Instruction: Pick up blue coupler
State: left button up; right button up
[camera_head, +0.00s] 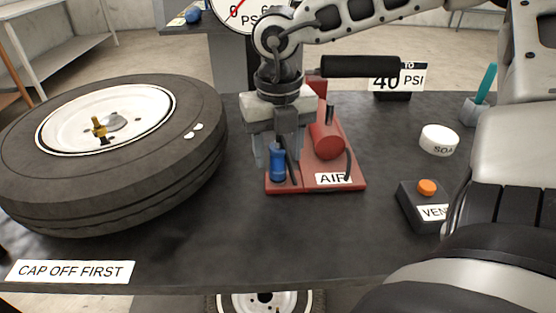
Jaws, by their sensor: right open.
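The blue coupler (278,163) stands upright at the front left of the red AIR base (335,186). My right gripper (274,158) reaches down over it from the right arm, fingers pointing down and open. Its fingers are around or just behind the coupler; I cannot tell whether they touch it. Part of the coupler's top is hidden by the gripper. My left gripper is not in view.
A large tyre (190,150) with a brass valve (98,127) lies at left. A red tank (327,141) and black-handled pump (360,67) stand on the base. A VENT box (415,210) and white SOAP tub (440,139) are right. The front middle table is clear.

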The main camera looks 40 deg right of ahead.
grip_shut()
jog(key=shift+r, duration=0.1)
jog(key=shift+w+r, duration=0.1)
jog(key=shift+r, duration=0.4)
notch_tip(320, 180, up, 20)
jog(key=p, duration=0.4)
dwell(0.3)
